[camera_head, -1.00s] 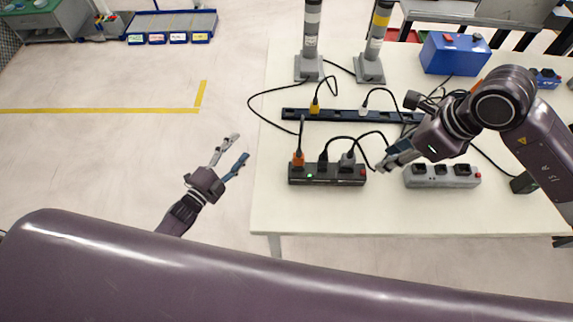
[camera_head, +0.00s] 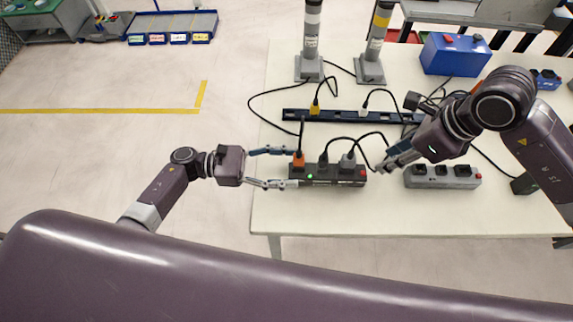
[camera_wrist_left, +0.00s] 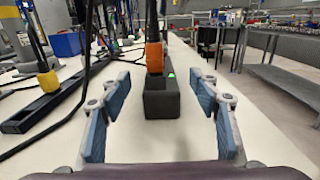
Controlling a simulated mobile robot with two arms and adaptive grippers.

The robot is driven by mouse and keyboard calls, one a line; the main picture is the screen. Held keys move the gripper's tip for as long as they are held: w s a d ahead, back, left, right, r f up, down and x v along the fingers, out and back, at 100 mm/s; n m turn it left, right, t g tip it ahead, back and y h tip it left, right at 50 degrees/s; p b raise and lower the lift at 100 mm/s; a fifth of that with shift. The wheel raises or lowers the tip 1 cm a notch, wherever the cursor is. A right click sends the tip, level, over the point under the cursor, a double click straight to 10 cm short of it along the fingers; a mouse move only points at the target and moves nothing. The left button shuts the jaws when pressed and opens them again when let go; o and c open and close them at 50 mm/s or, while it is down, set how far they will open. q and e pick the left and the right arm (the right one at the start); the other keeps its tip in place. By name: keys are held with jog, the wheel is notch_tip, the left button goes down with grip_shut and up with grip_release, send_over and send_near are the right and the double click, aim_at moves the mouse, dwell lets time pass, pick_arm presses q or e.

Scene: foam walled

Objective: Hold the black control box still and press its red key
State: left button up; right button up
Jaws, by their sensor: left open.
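The black control box (camera_head: 327,182) lies on the white table with several plugs in its top, a lit green lamp near its left end and a red key (camera_head: 362,172) at its right end. My left gripper (camera_head: 294,168) is open, its fingers on either side of the box's left end. The left wrist view shows the box (camera_wrist_left: 162,103) between the two blue-padded fingers, with a gap on each side; the red key is not visible there. My right gripper (camera_head: 381,167) looks shut and empty, its tips just right of the red key and apart from it.
A grey socket box (camera_head: 442,178) with its own red button stands to the right. Behind are a long dark rail (camera_head: 350,115), two lamp posts and a blue box (camera_head: 455,55). Cables loop above the black box. The table's front is clear.

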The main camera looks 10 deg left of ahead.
aim_at(317, 169)
pick_arm(q)
jog(key=d, duration=0.5)
jog(key=w+d, duration=0.1)
jog(key=d, duration=0.1)
jog(key=shift+d+f, duration=0.1)
jog(key=shift+d, duration=0.2)
jog(key=c, duration=1.4)
pick_arm(e)
jog(key=shift+c, duration=0.3)
pick_arm(q)
jog(key=shift+c, duration=0.2)
pick_arm(e)
grip_shut()
